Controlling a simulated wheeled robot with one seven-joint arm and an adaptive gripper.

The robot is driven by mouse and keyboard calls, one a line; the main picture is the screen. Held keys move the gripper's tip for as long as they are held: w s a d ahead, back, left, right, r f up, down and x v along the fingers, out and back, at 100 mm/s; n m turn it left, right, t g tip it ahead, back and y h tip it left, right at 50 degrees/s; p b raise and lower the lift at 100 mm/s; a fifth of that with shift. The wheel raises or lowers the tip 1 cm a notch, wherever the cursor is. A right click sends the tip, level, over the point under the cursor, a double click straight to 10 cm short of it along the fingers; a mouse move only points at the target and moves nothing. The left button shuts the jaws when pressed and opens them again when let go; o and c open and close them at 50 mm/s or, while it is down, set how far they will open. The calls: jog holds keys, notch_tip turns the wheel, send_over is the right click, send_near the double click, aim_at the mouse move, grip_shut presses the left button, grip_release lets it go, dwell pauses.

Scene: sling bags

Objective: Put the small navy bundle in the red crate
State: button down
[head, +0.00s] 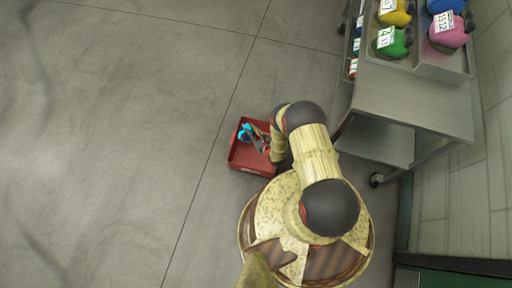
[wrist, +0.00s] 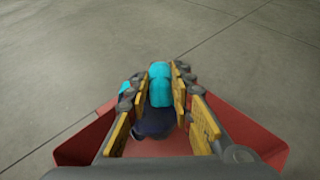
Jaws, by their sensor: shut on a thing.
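The small navy bundle (wrist: 153,128) has a turquoise part at its far end and sits between the yellow-padded fingers of my gripper (wrist: 155,80). My gripper is shut on it. In the head view my gripper (head: 258,141) is over the red crate (head: 250,167), and a turquoise end of a bundle (head: 243,133) shows near the crate's far left. The red crate's side (wrist: 85,143) also shows around the fingers in the wrist view. Another turquoise and navy patch (wrist: 125,87) shows beyond the left finger; I cannot tell whether it is a separate bundle. The bundle's underside is hidden.
The crate stands on grey floor (head: 130,120), with wide free room to its left. A grey metal rack (head: 415,103) stands at the right, holding several coloured bundles with number tags, including a green one (head: 393,42) and a pink one (head: 448,32).

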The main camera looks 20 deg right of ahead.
notch_tip(320, 180, down, 18)
jog(key=b, duration=0.8)
jog(key=shift+r, duration=0.2)
jog(key=c, duration=1.6)
grip_release()
jog(key=shift+o, duration=0.2)
